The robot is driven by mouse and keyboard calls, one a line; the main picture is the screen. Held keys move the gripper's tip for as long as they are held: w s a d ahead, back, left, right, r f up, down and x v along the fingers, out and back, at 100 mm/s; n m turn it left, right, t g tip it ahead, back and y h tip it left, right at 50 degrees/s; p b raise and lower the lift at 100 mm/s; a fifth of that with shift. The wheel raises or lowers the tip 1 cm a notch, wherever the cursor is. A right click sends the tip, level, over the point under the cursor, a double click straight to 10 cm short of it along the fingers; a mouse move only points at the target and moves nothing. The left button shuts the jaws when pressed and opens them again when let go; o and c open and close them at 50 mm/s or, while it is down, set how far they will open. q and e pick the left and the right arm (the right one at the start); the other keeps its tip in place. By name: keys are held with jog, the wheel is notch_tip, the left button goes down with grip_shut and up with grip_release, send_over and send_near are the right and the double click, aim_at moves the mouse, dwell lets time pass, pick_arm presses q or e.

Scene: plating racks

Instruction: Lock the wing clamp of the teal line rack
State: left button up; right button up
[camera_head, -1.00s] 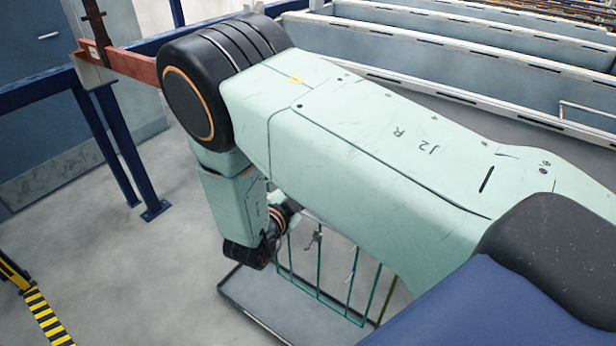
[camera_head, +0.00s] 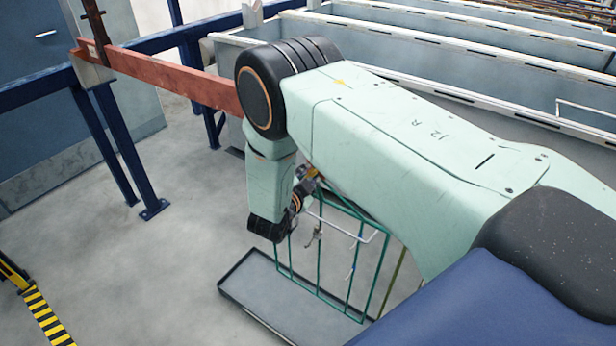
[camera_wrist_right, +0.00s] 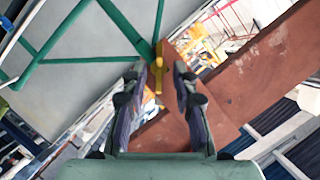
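The teal rack (camera_head: 319,258), an open frame of thin rods, is upright over a grey tray in the head view, its top partly hidden by my right arm. In the right wrist view its teal rods (camera_wrist_right: 122,22) meet near a small yellow piece (camera_wrist_right: 158,66), which looks like the wing clamp, against a red-brown bar (camera_wrist_right: 245,85). My right gripper (camera_wrist_right: 160,72) is open, with the yellow piece between or just beyond its fingertips; I cannot tell whether they touch. In the head view my arm mostly hides this gripper. My left gripper is not in view.
The red-brown bar (camera_head: 165,80) runs from a blue stand behind my right arm. The grey tray (camera_head: 250,300) lies on the floor under the rack. Long grey tanks (camera_head: 470,70) fill the back right. A yellow-black barrier (camera_head: 42,315) is at left.

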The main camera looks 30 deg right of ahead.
jog(key=shift+d+f, duration=0.15)
jog(key=shift+d, duration=0.05)
grip_shut()
jog(key=shift+a, duration=0.1)
jog(key=shift+w+n+g, duration=0.1)
jog(key=shift+n+g, duration=0.3)
jog(key=shift+w+a+n+g+b, duration=0.15)
jog(key=shift+n+g+b, duration=0.45)
jog(key=shift+n, duration=0.4)
jog(key=shift+w+r+n+g+h+b, duration=0.1)
jog(key=shift+n+g+h+b, duration=0.15)
jog(key=shift+n+g, duration=0.35)
jog(key=shift+w+r+n+g+h+b, duration=0.1)
jog(key=shift+n+g+h+b, duration=0.1)
jog(key=shift+n+g, duration=0.35)
jog(key=shift+n, duration=0.35)
